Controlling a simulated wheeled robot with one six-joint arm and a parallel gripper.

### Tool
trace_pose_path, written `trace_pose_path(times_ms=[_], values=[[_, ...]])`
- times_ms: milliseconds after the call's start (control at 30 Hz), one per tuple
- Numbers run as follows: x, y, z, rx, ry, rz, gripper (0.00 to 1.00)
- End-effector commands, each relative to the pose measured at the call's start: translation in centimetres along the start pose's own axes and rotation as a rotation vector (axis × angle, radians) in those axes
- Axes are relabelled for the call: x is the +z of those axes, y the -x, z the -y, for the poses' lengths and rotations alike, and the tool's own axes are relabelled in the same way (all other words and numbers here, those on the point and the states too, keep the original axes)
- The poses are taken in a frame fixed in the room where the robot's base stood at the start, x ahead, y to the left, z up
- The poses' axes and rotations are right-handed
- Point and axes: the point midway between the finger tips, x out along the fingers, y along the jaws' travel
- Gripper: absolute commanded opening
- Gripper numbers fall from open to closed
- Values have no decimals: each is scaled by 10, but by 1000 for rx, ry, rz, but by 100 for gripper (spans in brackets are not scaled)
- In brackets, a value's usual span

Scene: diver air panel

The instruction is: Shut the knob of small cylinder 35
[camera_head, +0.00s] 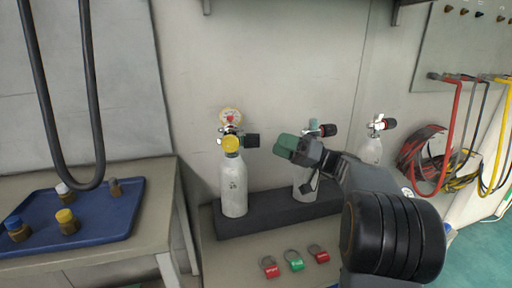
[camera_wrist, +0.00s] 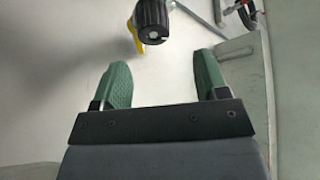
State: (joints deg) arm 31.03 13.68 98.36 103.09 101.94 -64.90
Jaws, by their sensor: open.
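Three small white cylinders stand in a row. The left cylinder (camera_head: 233,190) bears a dark mark too small to read surely, so I cannot confirm which is 35. It carries a round gauge, a yellow cap and a black knob (camera_head: 252,140) pointing right. My gripper (camera_head: 286,146) is just right of that knob, apart from it. In the wrist view a black knob (camera_wrist: 152,18) with a yellow part beside it lies beyond my open, empty green fingers (camera_wrist: 161,85). The middle cylinder (camera_head: 304,186) is partly hidden by my gripper; its black-and-red knob (camera_head: 328,130) shows behind.
The right cylinder (camera_head: 371,151) is partly hidden by my arm. A dark rack (camera_head: 265,215) holds the cylinders. A blue tray (camera_head: 110,225) with fittings is at left. Hoses (camera_head: 449,140) hang at right.

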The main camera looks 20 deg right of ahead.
Motion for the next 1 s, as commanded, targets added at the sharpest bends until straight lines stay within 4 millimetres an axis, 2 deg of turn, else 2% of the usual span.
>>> trace_pose_path(times_ms=[33, 300, 500, 700, 1000], values=[[10, 4, -11, 1, -4, 0, 67], [9, -44, -8, -3, 0, 3, 67], [8, -64, -7, -1, -1, 3, 67], [8, -72, -7, 0, -1, 1, 67], [7, -72, -7, 0, -1, 1, 66]])
